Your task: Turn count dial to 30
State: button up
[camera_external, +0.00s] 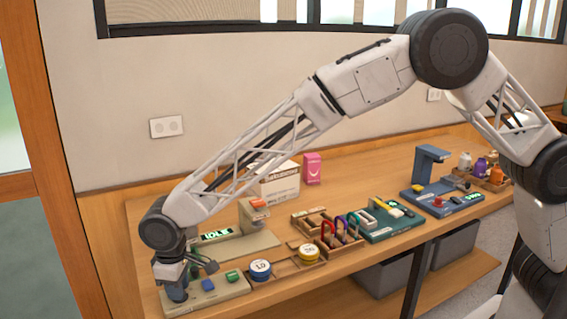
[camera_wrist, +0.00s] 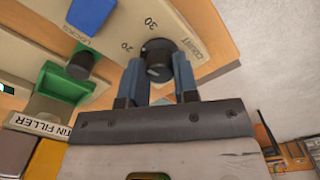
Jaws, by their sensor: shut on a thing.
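The count dial (camera_wrist: 158,53) is a dark round knob on a beige panel, with printed numbers 20 and 30 and the word COUNT beside it in the wrist view. A pale mark shows on the knob's near side; which number it points to is unclear. My gripper (camera_wrist: 160,72) has one finger on each side of the knob and is shut on it. In the external view my gripper (camera_external: 176,291) points down at the left end of the beige control panel (camera_external: 213,298), and it hides most of the dial there.
The tin filler behind has a display (camera_external: 216,235) reading IDLE.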

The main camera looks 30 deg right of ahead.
jog(key=m, duration=0.4)
jog(key=shift+m, duration=2)
jog(key=o, duration=0.9)
jog(key=shift+o, duration=0.2)
jog(key=shift+r, duration=3.9)
